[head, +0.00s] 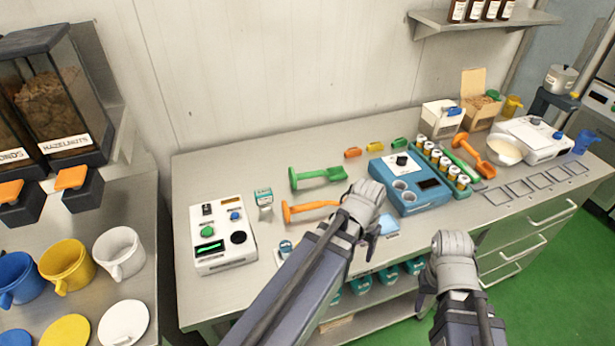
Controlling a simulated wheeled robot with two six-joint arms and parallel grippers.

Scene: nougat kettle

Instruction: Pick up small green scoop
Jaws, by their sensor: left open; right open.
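A small green scoop (398,142) lies at the back of the steel bench, right of a small yellow one and just behind the blue device. A larger green scoop (318,178) lies further left, its handle to the left. My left gripper (362,212) is open and empty over the bench, left of the blue device and right of the large orange scoop. It is nearer to me than the small green scoop and apart from it. My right gripper (452,262) is open and empty near the bench's front edge. The fingertips of both are largely hidden by the hands.
Small yellow (375,146) and orange (353,153) scoops lie beside the small green one. A large orange scoop (308,208) lies by my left arm. The blue device (412,205) and a rack of jars (443,163) stand to the right. A white control box (222,235) stands left.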

